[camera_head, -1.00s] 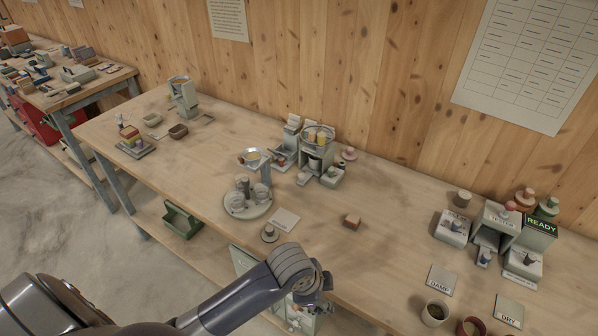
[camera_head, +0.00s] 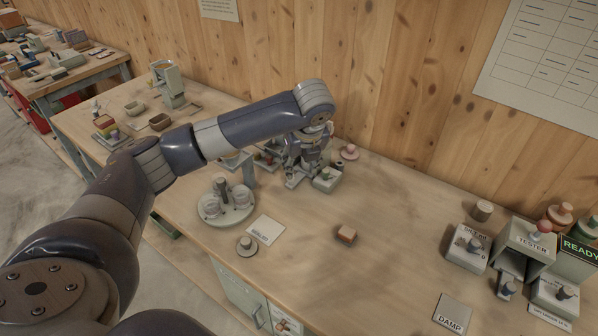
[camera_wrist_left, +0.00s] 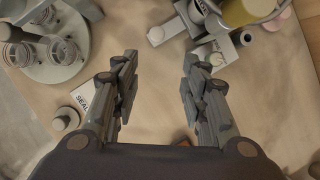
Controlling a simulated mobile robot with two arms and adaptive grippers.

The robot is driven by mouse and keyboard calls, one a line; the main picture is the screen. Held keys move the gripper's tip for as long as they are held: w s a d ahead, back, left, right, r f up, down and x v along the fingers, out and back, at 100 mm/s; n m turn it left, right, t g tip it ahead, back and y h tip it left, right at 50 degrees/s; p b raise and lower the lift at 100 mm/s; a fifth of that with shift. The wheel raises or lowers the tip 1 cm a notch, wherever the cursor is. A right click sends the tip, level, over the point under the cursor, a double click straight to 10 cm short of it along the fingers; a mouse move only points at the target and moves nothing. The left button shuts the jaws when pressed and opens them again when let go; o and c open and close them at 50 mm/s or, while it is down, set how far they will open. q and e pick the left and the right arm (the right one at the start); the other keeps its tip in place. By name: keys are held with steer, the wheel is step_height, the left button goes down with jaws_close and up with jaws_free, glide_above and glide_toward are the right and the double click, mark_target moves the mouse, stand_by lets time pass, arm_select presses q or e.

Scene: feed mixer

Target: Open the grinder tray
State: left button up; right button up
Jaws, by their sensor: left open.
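The grinder is mostly hidden behind my left arm and hand in the head view; a pale box with a dark knob (camera_head: 327,178) shows at its right foot. Its upper parts and a yellow cylinder (camera_wrist_left: 245,10) show at the top right of the left wrist view. I cannot clearly make out the tray. My left gripper (camera_head: 297,178) is over the bench just in front of the grinder. In the left wrist view the left gripper (camera_wrist_left: 160,68) is open, with bare bench between its fingers. My right gripper is not in view.
A round plate with several cups (camera_head: 226,205) stands left of the grinder, with a SEALED card (camera_head: 265,229) and a small knobbed disc (camera_head: 246,246) in front. The tester (camera_head: 527,240) stands far right. The bench between is clear.

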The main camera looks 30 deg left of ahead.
arm_select(q)
steer(key=x, duration=0.3)
steer(key=a+x, duration=0.1)
steer(key=x, duration=0.2)
steer(key=a+p+x, duration=0.1)
steer(key=x, duration=0.3)
steer(key=shift+w+r, duration=0.3)
steer(key=shift+w, duration=0.05)
jaws_close()
